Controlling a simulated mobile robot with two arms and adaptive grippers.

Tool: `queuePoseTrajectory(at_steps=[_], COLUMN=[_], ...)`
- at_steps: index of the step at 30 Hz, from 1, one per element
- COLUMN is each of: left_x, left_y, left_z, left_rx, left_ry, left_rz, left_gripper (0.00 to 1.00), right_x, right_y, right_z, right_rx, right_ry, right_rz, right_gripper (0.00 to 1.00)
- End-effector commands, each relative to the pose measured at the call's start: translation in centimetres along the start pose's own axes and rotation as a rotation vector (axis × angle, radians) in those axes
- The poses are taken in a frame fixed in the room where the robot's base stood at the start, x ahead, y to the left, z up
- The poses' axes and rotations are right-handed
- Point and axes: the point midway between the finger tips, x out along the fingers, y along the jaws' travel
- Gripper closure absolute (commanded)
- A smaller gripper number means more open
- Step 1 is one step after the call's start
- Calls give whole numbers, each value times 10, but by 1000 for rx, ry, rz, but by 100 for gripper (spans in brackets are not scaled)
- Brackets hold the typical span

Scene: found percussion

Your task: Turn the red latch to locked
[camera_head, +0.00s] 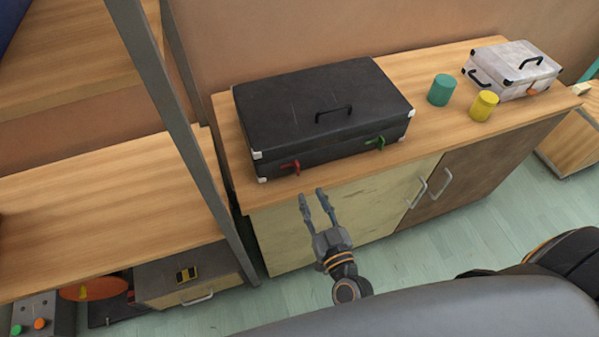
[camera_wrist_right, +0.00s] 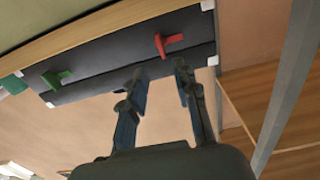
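A black case (camera_head: 300,110) with pale corners and a top handle lies closed on the wooden cabinet top. Its red latch (camera_head: 290,167) is on the front face at the left, and its green latch (camera_head: 375,142) is on the same face at the right. The right wrist view shows the red latch (camera_wrist_right: 168,43) beyond the fingertips, and the green latch (camera_wrist_right: 56,79) off to the left. My right gripper (camera_head: 311,193) is open and empty in front of the case, near the red latch and apart from it. My left gripper is not in view.
A teal cup (camera_head: 442,89), a yellow cup (camera_head: 483,106) and a small white case (camera_head: 512,68) stand at the right of the cabinet top (camera_head: 437,130). A grey shelf post (camera_head: 185,135) rises left of the case. Cabinet handles (camera_head: 418,193) stick out below.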

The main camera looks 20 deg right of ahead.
Motion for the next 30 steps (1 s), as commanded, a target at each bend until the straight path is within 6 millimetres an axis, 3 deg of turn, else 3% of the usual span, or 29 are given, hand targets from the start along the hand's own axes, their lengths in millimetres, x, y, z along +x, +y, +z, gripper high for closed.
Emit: queuePoseTrajectory(at_steps=[6,12,25,30], left_x=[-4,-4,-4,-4], left_y=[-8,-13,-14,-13], left_z=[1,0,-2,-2], left_rx=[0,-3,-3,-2], left_ry=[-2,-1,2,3], left_rz=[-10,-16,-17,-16], left_gripper=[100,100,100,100], right_x=[48,74,83,83], right_y=[0,0,0,0], right_z=[-1,0,0,0], right_rx=[0,-1,0,0], right_ry=[3,0,-1,-1], right_rz=[1,-1,-1,-1], right_gripper=[70,70,70,100])
